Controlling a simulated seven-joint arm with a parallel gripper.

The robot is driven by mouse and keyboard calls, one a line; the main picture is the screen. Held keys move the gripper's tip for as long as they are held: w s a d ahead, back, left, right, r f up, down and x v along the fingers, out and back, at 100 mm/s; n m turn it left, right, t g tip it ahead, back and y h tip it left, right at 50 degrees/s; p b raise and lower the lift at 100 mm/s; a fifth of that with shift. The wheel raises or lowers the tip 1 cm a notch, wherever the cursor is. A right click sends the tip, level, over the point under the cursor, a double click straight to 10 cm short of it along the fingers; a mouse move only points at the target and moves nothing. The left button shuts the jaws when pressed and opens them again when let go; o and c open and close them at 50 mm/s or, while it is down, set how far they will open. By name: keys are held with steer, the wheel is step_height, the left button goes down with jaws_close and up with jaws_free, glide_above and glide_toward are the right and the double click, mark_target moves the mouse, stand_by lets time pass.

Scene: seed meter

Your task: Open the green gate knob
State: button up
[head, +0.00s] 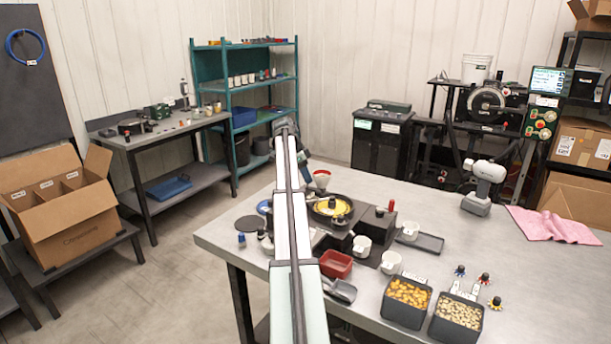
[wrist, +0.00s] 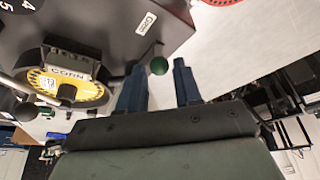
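My gripper (wrist: 160,73) is open, with one dark blue finger on each side of the knob near the fingertips. I cannot tell whether either finger touches it. The yellow "CORN" seed plate (wrist: 68,88) is left of the fingers. In the head view the meter's yellow plate (head: 345,206) shows beside my arm; I cannot make out the green knob or my fingers there.
A red tray (head: 336,264), white cups (head: 391,262) and black bins of corn (head: 404,312) and pale seeds (head: 440,333) crowd the bench around the meter.

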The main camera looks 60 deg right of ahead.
jaws_close()
stand_by(0.3)
steer(key=shift+w, duration=1.15)
steer(key=shift+o, duration=1.5)
jaws_free()
steer(key=shift+s, duration=0.1)
steer(key=shift+r, duration=0.1)
steer(key=v, duration=1.3)
steer(key=shift+r, duration=0.3)
steer(key=shift+a, duration=0.15)
